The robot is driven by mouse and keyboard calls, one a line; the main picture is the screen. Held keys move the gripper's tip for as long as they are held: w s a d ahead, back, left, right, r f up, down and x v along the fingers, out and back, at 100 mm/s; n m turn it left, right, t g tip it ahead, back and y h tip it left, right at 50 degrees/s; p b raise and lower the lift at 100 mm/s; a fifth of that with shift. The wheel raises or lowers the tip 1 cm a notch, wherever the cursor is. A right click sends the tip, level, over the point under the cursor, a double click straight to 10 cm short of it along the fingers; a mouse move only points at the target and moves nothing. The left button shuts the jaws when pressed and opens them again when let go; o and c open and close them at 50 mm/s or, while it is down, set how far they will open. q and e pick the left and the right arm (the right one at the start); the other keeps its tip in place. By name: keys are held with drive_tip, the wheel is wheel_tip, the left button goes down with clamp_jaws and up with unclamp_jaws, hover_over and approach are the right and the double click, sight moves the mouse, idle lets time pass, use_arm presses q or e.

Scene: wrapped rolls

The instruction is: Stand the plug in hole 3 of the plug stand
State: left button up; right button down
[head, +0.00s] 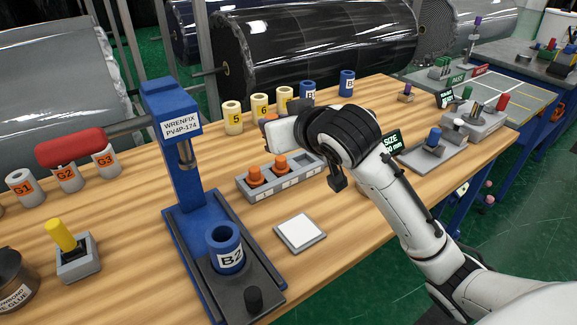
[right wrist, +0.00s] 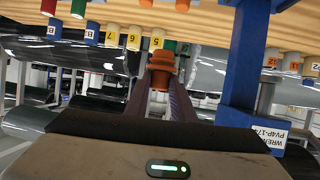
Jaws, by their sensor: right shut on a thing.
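The plug stand (head: 283,188) is a long grey block on the wooden table. Two orange plugs (head: 254,176) stand in its left part. The holes to their right look empty, partly near my right arm. My right gripper (head: 268,121) is raised above and behind the stand. In the right wrist view my right gripper (right wrist: 160,75) is shut on an orange plug (right wrist: 160,57), which shows between the fingertips. In the head view this plug is mostly hidden by the gripper. My left gripper is not in view. Hole numbers are too small to read.
A blue press (head: 170,130) holding a blue sleeve (head: 225,250) stands left of the stand. A white square pad (head: 299,232) lies in front. Yellow numbered sleeves (head: 233,117) stand behind. A grey fixture (head: 430,158) with a blue plug is to the right.

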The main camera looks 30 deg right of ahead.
drive_tip(key=w+d+f+m+h+b, duration=0.1)
drive_tip(key=w+d+f, duration=0.3)
drive_tip(key=d, duration=0.2)
drive_tip(key=w+d+f, duration=0.3)
drive_tip(key=w+d, duration=0.1)
drive_tip(key=d, duration=0.3)
drive_tip(key=shift+s+d+f+b, duration=0.1)
drive_tip(key=shift+f+b, duration=0.2)
drive_tip(key=shift+f, duration=4.6)
drive_tip(key=shift+f, duration=0.1)
drive_tip(key=c, duration=1.5)
unclamp_jaws()
drive_tip(key=v, duration=1.2)
